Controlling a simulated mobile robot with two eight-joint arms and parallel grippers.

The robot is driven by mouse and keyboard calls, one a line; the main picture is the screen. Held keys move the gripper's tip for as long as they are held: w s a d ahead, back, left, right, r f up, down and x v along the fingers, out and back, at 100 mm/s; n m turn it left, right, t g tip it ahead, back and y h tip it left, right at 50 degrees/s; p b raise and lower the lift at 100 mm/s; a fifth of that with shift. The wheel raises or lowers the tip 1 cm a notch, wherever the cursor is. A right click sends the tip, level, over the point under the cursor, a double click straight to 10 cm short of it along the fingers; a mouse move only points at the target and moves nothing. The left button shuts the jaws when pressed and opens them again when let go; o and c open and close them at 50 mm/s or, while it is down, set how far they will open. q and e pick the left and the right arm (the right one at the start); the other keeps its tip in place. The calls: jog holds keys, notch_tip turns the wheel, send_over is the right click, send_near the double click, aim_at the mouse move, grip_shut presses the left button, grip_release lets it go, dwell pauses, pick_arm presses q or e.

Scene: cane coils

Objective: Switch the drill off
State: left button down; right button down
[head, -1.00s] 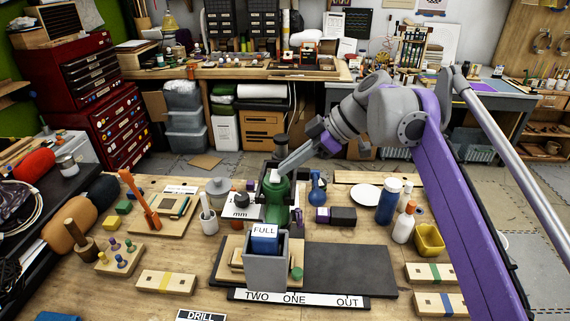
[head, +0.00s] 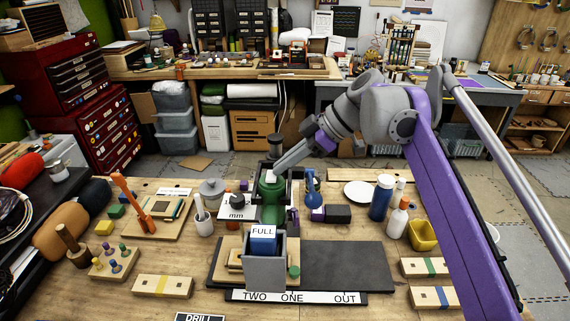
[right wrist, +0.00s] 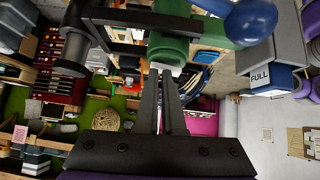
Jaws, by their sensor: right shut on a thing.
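The drill (head: 270,210) is a green upright machine with a black frame, standing at the middle of the bench. It also shows upside down at the top of the right wrist view (right wrist: 168,48). A pale round piece (right wrist: 166,69) sits at the end of its green body. My right gripper (head: 276,172) reaches the drill's top from the right. Its fingers (right wrist: 164,76) are close together at the pale piece, with little gap between them. The fingers partly hide what they hold. My left gripper is not in view.
A grey bin holding a blue block marked FULL (head: 263,234) stands in front of the drill. A strip reading TWO, ONE, OUT (head: 296,297) edges a dark plate (head: 345,265). Blue and white bottles (head: 380,199) stand to the right. A DRILL label (head: 199,317) lies at the front.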

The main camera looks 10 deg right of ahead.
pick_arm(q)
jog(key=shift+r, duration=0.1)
pick_arm(e)
jog(key=shift+a+r, duration=0.15)
jog(key=shift+a, duration=0.1)
jog(key=shift+s+a+r, duration=0.1)
jog(key=shift+s+a, duration=0.05)
jog(key=shift+s, duration=0.65)
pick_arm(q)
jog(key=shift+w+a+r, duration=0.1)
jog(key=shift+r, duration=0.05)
